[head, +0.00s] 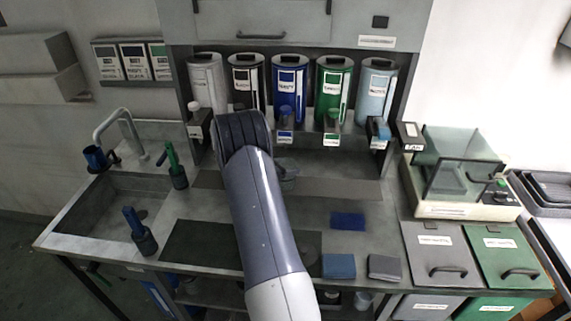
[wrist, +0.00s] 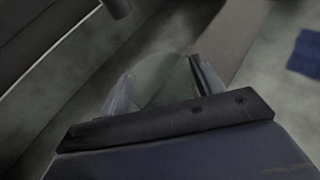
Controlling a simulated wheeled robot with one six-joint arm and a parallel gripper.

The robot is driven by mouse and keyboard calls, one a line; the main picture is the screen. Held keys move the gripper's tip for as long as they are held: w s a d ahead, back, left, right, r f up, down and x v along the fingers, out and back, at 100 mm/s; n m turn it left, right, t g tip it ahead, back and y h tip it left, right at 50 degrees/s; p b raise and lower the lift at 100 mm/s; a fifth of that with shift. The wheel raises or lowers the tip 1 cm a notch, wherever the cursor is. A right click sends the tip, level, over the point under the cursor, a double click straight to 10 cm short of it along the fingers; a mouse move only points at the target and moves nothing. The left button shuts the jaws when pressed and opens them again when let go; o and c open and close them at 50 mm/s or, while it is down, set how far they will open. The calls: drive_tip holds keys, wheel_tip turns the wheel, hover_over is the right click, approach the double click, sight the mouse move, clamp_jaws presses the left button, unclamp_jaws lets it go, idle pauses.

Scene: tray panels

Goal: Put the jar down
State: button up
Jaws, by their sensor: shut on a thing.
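In the wrist view, a clear, faintly greenish jar (wrist: 158,80) sits between the two fingers of my gripper (wrist: 161,70). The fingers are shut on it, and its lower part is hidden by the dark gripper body. In the head view, my own arm covers most of the gripper. Whether the jar touches the grey bench top (head: 290,215) cannot be told.
Several coloured canisters (head: 288,90) stand on the back shelf, with small bottles in front. A blue pad (head: 348,221) lies right of the arm, and a dark mat (head: 205,245) lies left of it. A sink (head: 105,212) is at left, a glass-covered scale (head: 455,175) at right.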

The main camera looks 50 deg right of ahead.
drive_tip(key=shift+f, duration=0.1)
drive_tip(key=shift+f+b, duration=0.15)
drive_tip(key=shift+b, duration=0.15)
drive_tip(key=o, duration=1.5)
drive_tip(key=shift+r, duration=0.25)
drive_tip(key=shift+w+a+r, duration=0.1)
drive_tip(key=shift+a, duration=0.15)
drive_tip(key=b+v, duration=0.2)
drive_tip(key=v, duration=0.9)
drive_tip(key=shift+a+r, duration=0.15)
